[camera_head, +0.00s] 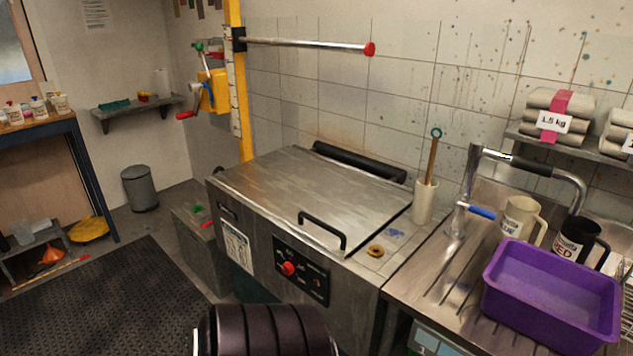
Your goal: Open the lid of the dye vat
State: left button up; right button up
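The dye vat (258,240) is a boxy steel unit against the tiled wall. Its flat steel lid (310,195) lies shut on top. A black bar handle (322,229) stands up near the lid's front right edge. A black roll-like bar (358,162) runs along the back edge of the lid. The front has a dark control panel (301,270) with a red knob (288,268). Neither of my grippers shows in the head view, and nothing is touching the handle.
A purple tub (552,293) stands on the steel drainboard at right, by two mugs (522,219) and a bent tap (470,190). A white holder (423,203) with a wooden-handled tool stands right of the lid. A red-ended rail (310,44) juts above.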

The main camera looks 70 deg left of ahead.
aim_at(335, 196)
jog(key=u, duration=2.45)
